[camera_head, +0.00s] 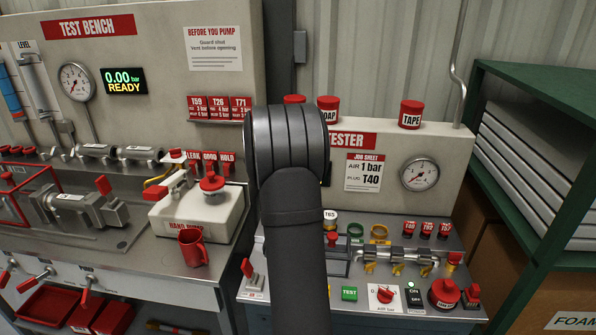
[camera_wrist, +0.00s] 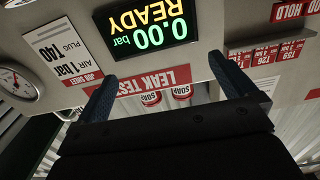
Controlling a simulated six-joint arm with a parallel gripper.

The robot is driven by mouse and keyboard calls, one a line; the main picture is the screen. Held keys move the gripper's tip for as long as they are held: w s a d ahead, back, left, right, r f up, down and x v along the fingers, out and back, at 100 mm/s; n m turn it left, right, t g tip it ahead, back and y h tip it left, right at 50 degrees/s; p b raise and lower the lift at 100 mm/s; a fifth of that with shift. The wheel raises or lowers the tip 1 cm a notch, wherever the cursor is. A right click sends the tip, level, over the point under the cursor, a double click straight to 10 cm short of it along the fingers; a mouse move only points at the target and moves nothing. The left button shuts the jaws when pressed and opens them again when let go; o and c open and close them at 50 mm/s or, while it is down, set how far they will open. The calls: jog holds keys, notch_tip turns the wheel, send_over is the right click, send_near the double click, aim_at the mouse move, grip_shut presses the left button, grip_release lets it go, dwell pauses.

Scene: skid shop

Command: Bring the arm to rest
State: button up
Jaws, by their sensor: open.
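My gripper (camera_wrist: 162,70) is open and empty in the wrist view, with its two blue-grey fingers spread wide apart. The wrist view is upside down. I see nothing touching the fingers. In the head view my dark arm rises up the middle, in front of the leak tester (camera_head: 455,160), and hides its left part and display. My gripper itself is hidden in the head view.
The test bench (camera_head: 190,60) stands on the left, with a hand pump (camera_head: 200,215) and a red mug (camera_head: 192,247) at its front right. A red tape pot (camera_head: 411,114) stands on the tester. A green rack (camera_head: 540,90) is on the right. Small fittings crowd the tester's deck.

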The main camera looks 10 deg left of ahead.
jog(key=w, duration=0.5)
jog(key=shift+s, duration=0.1)
dwell(0.6)
jog(key=s, duration=0.9)
jog(key=shift+s, duration=0.4)
